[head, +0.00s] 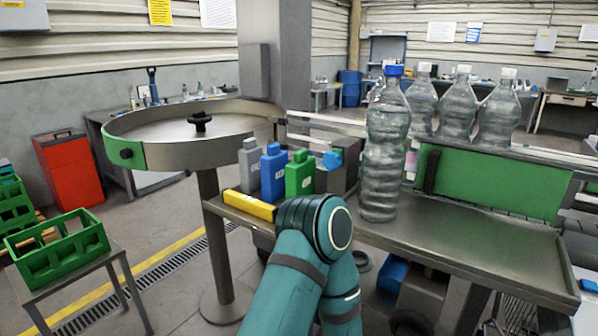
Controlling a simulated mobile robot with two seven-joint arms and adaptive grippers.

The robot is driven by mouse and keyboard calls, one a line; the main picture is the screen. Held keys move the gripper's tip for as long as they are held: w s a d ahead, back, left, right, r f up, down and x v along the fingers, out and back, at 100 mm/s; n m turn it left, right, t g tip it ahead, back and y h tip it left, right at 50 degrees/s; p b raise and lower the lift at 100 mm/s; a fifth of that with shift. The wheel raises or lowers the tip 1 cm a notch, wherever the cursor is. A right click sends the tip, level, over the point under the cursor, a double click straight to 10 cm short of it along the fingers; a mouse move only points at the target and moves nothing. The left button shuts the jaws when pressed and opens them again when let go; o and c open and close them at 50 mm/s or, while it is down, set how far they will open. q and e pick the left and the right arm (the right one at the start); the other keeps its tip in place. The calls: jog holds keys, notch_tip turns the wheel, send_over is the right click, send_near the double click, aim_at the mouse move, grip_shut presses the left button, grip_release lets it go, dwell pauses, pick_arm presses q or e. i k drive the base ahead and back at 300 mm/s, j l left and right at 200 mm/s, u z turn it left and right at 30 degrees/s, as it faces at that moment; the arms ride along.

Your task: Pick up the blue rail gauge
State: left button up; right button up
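The blue rail gauge (273,173) is most likely the blue upright block with a small pale label, on the ledge left of the metal table. It stands between a grey block (250,164) and a green block (300,174) of similar shape. A yellow block (250,205) lies on its side in front of them. A teal arm of mine rises from the bottom middle, its rounded joint close in front of the blocks. I cannot tell which arm it is. No gripper fingers show in the head view.
A tall clear bottle with a blue cap (384,150) stands on the metal table (470,240), with several white-capped bottles behind. A round turntable (160,128) is at left. A green crate (60,250) sits on a small stand. The right of the metal table is clear.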

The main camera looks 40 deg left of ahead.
aim_at(272, 164)
jog(key=j+z, duration=0.3)
jog(key=j, duration=0.15)
jog(key=k+j+z, duration=0.25)
jog(key=j, duration=0.2)
jog(key=k+j+z, duration=0.1)
jog(key=j, duration=0.25)
jog(key=j+z, duration=0.1)
jog(key=j, duration=0.2)
jog(key=k+j, duration=0.15)
jog(key=j, duration=0.15)
jog(key=k+j, duration=0.1)
jog(key=j, duration=0.25)
jog(key=k+j, duration=0.15)
jog(key=j, duration=0.15)
jog(key=k+j+z, duration=0.1)
jog(key=j, duration=0.25)
